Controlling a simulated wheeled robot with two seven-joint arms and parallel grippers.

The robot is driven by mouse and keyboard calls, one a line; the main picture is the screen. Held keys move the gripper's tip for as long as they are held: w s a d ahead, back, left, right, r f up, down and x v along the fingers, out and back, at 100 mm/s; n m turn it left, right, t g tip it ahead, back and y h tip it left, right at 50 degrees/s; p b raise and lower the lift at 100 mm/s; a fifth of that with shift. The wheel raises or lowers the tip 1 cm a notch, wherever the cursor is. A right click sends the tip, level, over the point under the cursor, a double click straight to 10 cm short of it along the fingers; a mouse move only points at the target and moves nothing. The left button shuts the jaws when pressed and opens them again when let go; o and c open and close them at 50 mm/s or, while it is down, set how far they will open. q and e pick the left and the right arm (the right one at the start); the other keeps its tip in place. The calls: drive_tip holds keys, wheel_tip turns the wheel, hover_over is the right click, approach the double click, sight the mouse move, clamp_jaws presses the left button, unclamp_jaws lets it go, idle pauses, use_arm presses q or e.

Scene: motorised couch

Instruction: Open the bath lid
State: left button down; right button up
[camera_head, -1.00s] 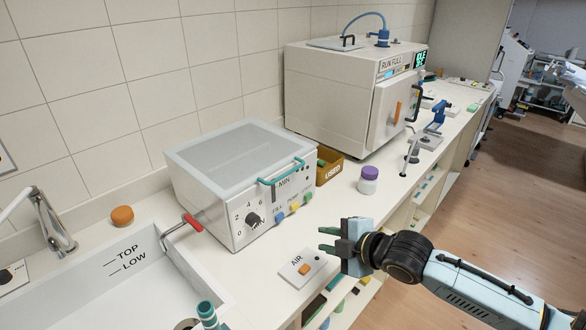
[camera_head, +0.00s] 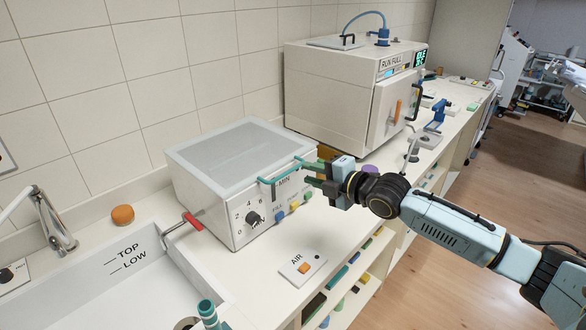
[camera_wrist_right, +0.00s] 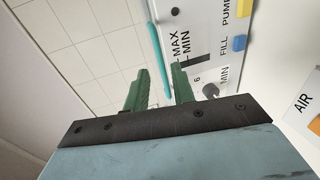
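The bath is a white box (camera_head: 222,213) with a dial and coloured buttons on its front. Its grey-topped lid (camera_head: 240,150) is down. A teal handle bar (camera_head: 279,173) runs along the lid's front edge; it also shows in the right wrist view (camera_wrist_right: 158,62). My right gripper (camera_head: 309,174) is at the right end of the handle. In the right wrist view its green fingers (camera_wrist_right: 158,84) are apart, and the teal bar appears in the gap between them, not gripped. Whether a finger touches the bar cannot be told. My left gripper is not in view.
A red-handled lever (camera_head: 193,222) sticks out from the bath's left side, over the sink (camera_head: 100,290). A large white oven-like machine (camera_head: 335,95) stands behind right. A brown bin and a purple-capped jar (camera_head: 370,169) are partly hidden by my right gripper. An AIR switch plate (camera_head: 302,268) lies in front.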

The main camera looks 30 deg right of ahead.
sight(293, 168)
drive_tip(key=x, duration=0.7)
drive_tip(key=shift+s, duration=0.1)
drive_tip(key=shift+c, duration=0.2)
clamp_jaws()
